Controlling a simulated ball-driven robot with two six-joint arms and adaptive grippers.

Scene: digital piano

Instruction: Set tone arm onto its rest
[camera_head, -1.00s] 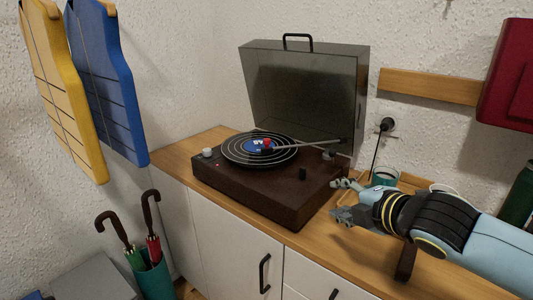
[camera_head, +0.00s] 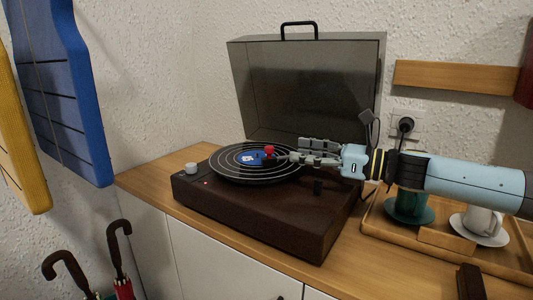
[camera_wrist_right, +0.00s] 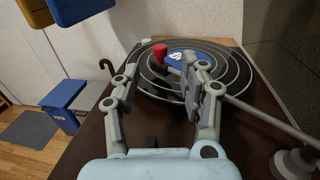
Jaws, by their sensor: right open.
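The turntable (camera_head: 250,215) stands on a wooden cabinet top with its lid open. A black record with a blue label (camera_head: 228,170) lies on it. The tone arm's red-knobbed head (camera_head: 270,151) is over the record near the label; its pivot end is mostly hidden behind my right gripper (camera_head: 298,152). In the right wrist view the tone arm (camera_wrist_right: 265,118) runs behind one finger to its base at lower right. My right gripper (camera_wrist_right: 165,80) is open, its fingers either side of the red knob in that view, apparently empty. I cannot make out the rest. My left gripper is not in view.
The smoky raised lid (camera_head: 305,90) stands behind the gripper. A wooden tray (camera_head: 430,252) with a green cup (camera_head: 408,205) and a white cup (camera_head: 483,222) is at right.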

